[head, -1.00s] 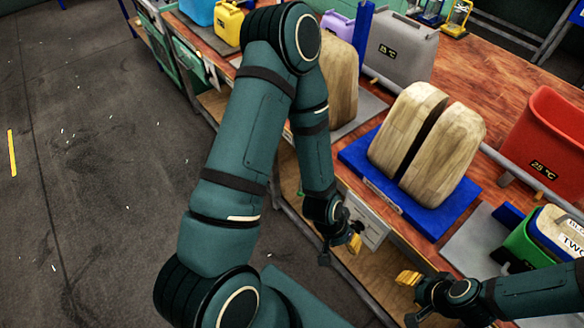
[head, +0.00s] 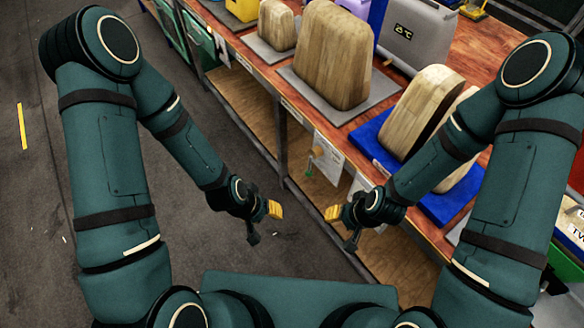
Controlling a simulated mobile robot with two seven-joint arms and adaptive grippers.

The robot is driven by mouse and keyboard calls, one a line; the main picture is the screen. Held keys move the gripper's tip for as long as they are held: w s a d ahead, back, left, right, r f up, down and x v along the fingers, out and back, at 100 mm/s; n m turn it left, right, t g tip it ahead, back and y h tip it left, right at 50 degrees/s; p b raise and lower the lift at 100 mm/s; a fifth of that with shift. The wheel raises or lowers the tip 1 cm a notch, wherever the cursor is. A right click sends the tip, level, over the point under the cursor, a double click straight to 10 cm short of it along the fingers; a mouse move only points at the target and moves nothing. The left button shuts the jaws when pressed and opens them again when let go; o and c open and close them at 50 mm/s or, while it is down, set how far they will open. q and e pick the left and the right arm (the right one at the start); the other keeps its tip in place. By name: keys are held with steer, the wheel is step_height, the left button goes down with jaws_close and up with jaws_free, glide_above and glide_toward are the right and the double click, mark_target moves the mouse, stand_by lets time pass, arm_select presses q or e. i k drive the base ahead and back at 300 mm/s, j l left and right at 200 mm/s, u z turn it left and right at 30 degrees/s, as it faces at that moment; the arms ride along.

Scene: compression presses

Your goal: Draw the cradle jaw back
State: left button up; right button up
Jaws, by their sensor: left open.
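Two upright rounded wooden blocks stand side by side on a blue base (head: 437,209) on the bench, with a dark gap between them. The nearer block (head: 417,115) shows well; the farther block (head: 463,103) is partly hidden by my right arm. I cannot tell which part is the cradle jaw. My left gripper (head: 264,220), with yellow fingertip pads, is open and empty in front of the bench, left of the blocks. My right gripper (head: 341,226) is also in front of the bench, empty and apart from the blocks; its opening is unclear.
A larger wooden block (head: 333,58) and a smaller one (head: 277,24) stand on grey plates farther left. A grey canister (head: 416,35) is behind. A lower wooden shelf (head: 315,185) runs under the bench. The floor at left is clear.

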mark_target(549, 283)
steer(key=k+l+z, duration=0.1)
steer(key=z, duration=2)
